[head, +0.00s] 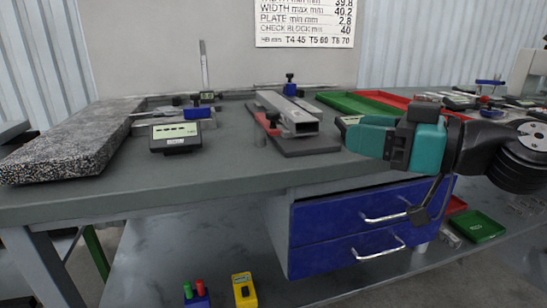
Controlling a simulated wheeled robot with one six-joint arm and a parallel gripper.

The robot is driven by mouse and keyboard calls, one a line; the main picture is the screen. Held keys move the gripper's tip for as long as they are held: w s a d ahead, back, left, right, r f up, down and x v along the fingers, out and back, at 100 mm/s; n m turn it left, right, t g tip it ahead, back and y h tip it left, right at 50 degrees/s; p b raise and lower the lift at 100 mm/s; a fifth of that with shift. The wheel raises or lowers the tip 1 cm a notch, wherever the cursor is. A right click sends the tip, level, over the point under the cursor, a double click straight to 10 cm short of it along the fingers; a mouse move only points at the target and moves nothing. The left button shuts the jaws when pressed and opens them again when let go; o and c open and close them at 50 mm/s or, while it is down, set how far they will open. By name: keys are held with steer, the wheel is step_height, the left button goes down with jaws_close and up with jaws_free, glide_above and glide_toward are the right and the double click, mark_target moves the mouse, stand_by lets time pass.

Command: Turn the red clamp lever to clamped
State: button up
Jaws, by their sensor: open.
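The red clamp lever (268,124) is at the near left end of a grey metal bar (288,112) on a dark base plate (305,143) in the middle of the table. Its exact turn angle is hard to tell at this size. My gripper (385,140), with teal and black parts, reaches in from the right. It is open, and it shows to the right of the base plate, apart from the lever. My gripper and arm hide part of the table behind them.
A granite slab (70,142) lies at the left, beside a dark device with a display (175,136). Green (345,103) and red (388,99) trays stand behind my gripper. Blue drawers (350,235) are below the tabletop. The table's front left is clear.

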mark_target(279, 117)
steer(key=shift+t, duration=0.5)
steer(key=p+x, duration=0.1)
steer(key=x, duration=0.4)
steer(key=p+x, duration=0.2)
steer(key=x, duration=0.4)
steer(key=w+p+x, duration=0.1)
steer(key=x, duration=0.5)
steer(key=shift+d+f, duration=0.1)
steer(key=shift+d, duration=0.15)
jaws_close()
steer(key=shift+f, duration=0.15)
